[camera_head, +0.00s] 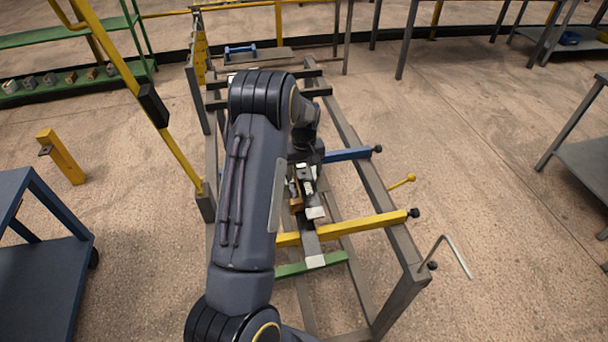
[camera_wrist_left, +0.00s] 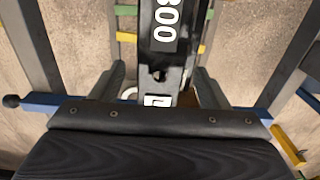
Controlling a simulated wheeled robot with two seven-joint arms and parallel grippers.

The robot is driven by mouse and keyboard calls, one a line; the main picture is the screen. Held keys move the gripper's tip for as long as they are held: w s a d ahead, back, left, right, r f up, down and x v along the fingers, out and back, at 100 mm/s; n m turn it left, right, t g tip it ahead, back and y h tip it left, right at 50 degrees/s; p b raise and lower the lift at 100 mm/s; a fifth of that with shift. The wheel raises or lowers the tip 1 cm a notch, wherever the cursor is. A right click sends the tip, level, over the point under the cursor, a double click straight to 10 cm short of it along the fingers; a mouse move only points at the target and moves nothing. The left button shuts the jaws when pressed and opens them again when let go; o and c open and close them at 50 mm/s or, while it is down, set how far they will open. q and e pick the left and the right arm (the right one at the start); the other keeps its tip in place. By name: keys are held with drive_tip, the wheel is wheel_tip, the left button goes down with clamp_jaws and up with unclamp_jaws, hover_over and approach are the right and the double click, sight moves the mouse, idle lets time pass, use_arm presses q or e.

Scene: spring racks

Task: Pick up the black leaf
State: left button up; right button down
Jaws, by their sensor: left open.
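The black leaf (camera_wrist_left: 172,70) is a long flat black bar with white printed marks and a small hole. It runs lengthwise through the middle of the left wrist view. My left gripper (camera_wrist_left: 160,78) is open, with one finger on each side of the leaf and a visible gap on both sides. In the head view my left gripper (camera_head: 307,188) is over the rack, partly hidden by my own arm. The gripper's dark body covers the near end of the leaf in the wrist view. My right gripper is not in view.
The grey rack frame (camera_head: 375,180) surrounds the gripper. Blue (camera_head: 347,155), yellow (camera_head: 365,225) and green (camera_head: 335,262) crossbars span it. A yellow post (camera_head: 150,105) rises at left. A blue cart (camera_head: 45,270) stands at lower left. The floor to the right is largely clear.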

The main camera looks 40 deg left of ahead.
use_arm(q)
drive_tip(key=c, duration=1.2)
drive_tip(key=shift+o, duration=0.2)
drive_tip(key=shift+r, duration=0.1)
drive_tip(key=shift+w+r, duration=0.1)
